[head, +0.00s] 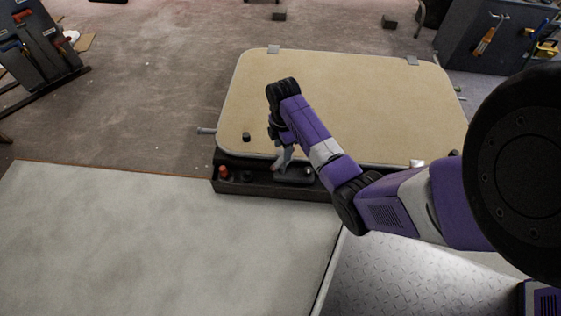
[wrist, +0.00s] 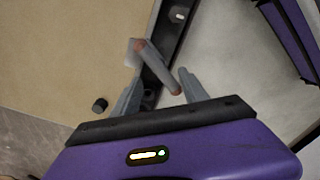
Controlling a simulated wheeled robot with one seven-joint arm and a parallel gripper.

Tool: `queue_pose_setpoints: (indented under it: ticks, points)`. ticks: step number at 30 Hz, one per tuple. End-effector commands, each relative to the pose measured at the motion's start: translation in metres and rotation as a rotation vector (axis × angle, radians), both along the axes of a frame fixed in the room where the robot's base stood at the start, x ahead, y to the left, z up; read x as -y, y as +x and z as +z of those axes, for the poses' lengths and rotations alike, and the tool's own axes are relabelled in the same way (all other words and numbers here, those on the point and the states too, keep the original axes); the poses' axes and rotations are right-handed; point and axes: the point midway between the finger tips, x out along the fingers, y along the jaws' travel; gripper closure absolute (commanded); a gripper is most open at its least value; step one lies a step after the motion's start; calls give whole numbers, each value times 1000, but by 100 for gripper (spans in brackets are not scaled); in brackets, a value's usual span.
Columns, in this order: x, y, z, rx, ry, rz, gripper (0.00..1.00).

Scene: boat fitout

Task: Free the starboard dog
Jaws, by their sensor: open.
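A hatch (head: 350,90) with a beige panel and a grey rim lies flat in the head view. My gripper (head: 283,160) is over its near edge, and my arm hides part of that edge. In the wrist view my gripper (wrist: 158,92) is open, with one finger on each side. A grey lever (wrist: 157,68) with a reddish-brown end, apparently a dog, lies ahead of and between the fingertips. I cannot tell whether the fingers touch it. I cannot tell which dog is the starboard one. Another grey lever (head: 206,130) sticks out from the hatch's left side.
A dark ledge (head: 255,188) runs along the hatch's near edge, with a red knob (head: 223,173) on it. A black knob (head: 246,136) stands on the panel. A pale deck (head: 150,235) lies near left. Tool boards (head: 40,45) stand at the back.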

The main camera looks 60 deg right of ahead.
Motion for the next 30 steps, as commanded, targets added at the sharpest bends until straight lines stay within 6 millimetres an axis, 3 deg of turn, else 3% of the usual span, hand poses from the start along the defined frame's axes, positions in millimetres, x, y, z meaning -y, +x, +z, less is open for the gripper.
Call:
queue_pose_setpoints:
  ticks: [8, 21, 30]
  points:
    - [0, -1, -16, -2, 2, 38, 48]
    - [0, 0, -76, 0, 0, 35, 48]
    - [0, 0, -78, 0, 0, 35, 48]
